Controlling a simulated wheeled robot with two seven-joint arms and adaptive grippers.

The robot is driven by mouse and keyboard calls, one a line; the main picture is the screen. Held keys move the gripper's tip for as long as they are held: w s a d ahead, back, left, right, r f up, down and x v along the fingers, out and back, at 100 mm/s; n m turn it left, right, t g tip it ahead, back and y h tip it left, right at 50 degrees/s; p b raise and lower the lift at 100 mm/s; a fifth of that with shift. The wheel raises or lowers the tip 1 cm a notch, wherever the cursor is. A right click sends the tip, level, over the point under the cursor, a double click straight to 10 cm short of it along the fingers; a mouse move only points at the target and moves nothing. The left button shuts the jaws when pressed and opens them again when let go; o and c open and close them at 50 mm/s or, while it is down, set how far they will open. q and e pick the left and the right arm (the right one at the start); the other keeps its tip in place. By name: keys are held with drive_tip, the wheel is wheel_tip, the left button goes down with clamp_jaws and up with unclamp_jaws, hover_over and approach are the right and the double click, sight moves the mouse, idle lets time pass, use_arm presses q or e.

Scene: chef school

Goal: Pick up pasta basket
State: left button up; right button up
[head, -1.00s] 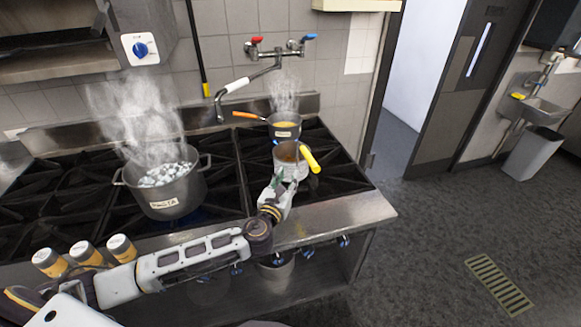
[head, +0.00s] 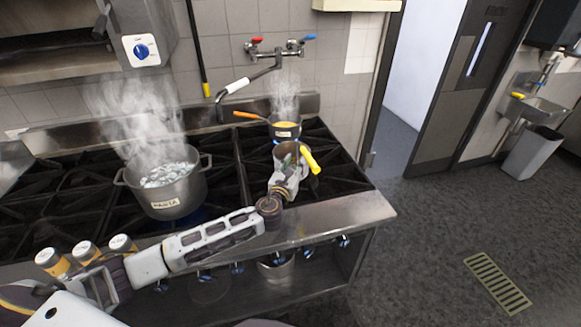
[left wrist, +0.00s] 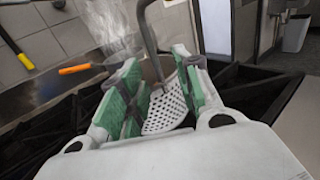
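The pasta basket (head: 285,150) is a metal strainer with a yellow handle (head: 311,160), on the front right part of the stove. My left gripper (head: 291,163) is at its near side and covers part of it. In the left wrist view the green-padded fingers (left wrist: 158,98) stand apart. A perforated metal part of the basket (left wrist: 165,110) shows between them, with a grey bar rising above it. A gap shows beside the metal, so the fingers are not closed on it. The yellow handle is not clear in that view. My right gripper is not in view.
A steaming pot labelled pasta (head: 168,190) stands on the left burners. A steaming saucepan (head: 285,128) with an orange handle is behind the basket. A tap (head: 245,83) hangs over the stove's back. Several orange-labelled shakers (head: 87,252) stand at the front left.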

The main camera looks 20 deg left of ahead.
sight(297, 156)
use_arm(q)
drive_tip(key=shift+w, duration=0.15)
drive_tip(key=shift+w+a+r+p, duration=0.1)
drive_tip(key=shift+w+p, duration=0.1)
drive_tip(key=shift+w, duration=0.4)
drive_tip(key=shift+w+a+r+p, duration=0.1)
drive_tip(key=shift+w+p, duration=0.1)
drive_tip(key=shift+w, duration=0.4)
drive_tip(key=shift+w+f, duration=0.1)
drive_tip(key=shift+w, duration=1.15)
drive_tip(key=shift+c, duration=0.5)
clamp_jaws()
